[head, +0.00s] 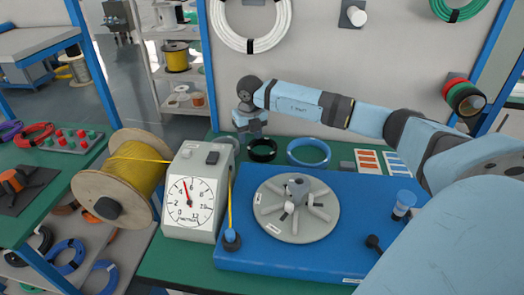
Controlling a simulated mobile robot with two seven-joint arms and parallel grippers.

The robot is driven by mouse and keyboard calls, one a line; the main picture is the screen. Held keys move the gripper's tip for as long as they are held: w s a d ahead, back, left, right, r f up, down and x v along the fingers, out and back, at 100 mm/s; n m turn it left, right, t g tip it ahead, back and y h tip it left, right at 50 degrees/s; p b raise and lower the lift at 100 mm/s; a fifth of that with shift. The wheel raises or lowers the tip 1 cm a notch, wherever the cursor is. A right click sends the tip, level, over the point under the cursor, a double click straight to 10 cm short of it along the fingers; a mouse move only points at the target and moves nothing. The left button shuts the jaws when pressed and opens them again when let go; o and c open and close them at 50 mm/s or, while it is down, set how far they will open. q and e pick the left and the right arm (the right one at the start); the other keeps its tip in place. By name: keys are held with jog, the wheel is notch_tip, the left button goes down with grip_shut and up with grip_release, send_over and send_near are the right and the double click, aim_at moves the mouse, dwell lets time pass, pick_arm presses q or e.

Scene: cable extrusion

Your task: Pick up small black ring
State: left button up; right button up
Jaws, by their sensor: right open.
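The small black ring (262,156) lies flat at the back of the green bench, left of a larger blue ring (308,163). My right arm reaches across from the right, and its gripper (251,134) points down above and slightly left of the black ring. The gripper is open, with nothing visible between its fingers. I cannot tell the exact height gap between the fingertips and the ring. My left gripper is not in view.
A blue board (330,255) with a round grey turntable (270,225) fills the front. A dial gauge box (196,195) and a yellow cable spool (135,165) stand to the left. The wall rises close behind.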

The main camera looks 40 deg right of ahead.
jog(key=shift+w+f, duration=0.1)
jog(key=shift+f, duration=0.6)
notch_tip(320, 180, down, 5)
jog(key=shift+d+f+b, duration=0.15)
jog(key=shift+b, duration=0.35)
grip_shut()
